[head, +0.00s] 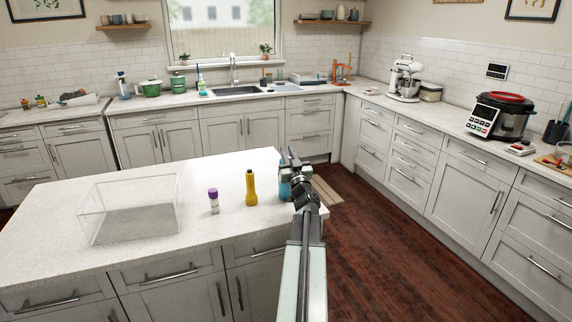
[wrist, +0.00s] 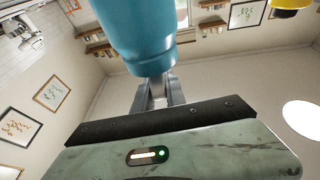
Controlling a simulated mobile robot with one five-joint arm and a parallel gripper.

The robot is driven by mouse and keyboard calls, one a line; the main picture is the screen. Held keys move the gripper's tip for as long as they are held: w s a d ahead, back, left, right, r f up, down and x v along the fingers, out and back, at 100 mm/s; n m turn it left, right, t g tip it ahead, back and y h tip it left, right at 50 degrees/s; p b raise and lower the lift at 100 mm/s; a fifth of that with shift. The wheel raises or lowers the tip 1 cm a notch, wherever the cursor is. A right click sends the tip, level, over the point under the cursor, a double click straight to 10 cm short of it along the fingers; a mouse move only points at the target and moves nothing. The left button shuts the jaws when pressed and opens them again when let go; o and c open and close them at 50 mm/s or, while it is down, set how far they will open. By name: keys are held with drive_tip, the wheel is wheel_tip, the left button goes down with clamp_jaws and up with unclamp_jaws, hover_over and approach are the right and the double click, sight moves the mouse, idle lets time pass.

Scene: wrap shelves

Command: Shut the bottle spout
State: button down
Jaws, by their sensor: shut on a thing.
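A blue bottle (head: 284,190) is at the right end of the island counter, partly hidden behind my gripper (head: 297,172). In the wrist view the bottle (wrist: 142,35) fills the top centre. My gripper's fingers (wrist: 157,88) are closed at the bottle's near end, and shut on it. I cannot tell from these frames whether the spout is open or closed; the bottle's far end is outside the wrist view.
Cabinets run along the back and right walls. Dark wooden floor (head: 400,250) lies open right of the island.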

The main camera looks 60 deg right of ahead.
drive_tip(key=f+t+h+b, duration=0.1)
drive_tip(key=t+b, duration=0.1)
drive_tip(key=b, duration=0.2)
drive_tip(key=shift+s+a+f+h+b, duration=0.1)
drive_tip(key=shift+s+f+h+b, duration=0.05)
drive_tip(key=shift+h+b, duration=0.25)
drive_tip(key=shift+s+a+t+h+b, duration=0.1)
drive_tip(key=shift+t+h+b, duration=0.25)
drive_tip(key=shift+b, duration=0.4)
drive_tip(key=shift+r, duration=0.2)
drive_tip(key=c, duration=1.4)
unclamp_jaws()
drive_tip(key=shift+o, duration=0.2)
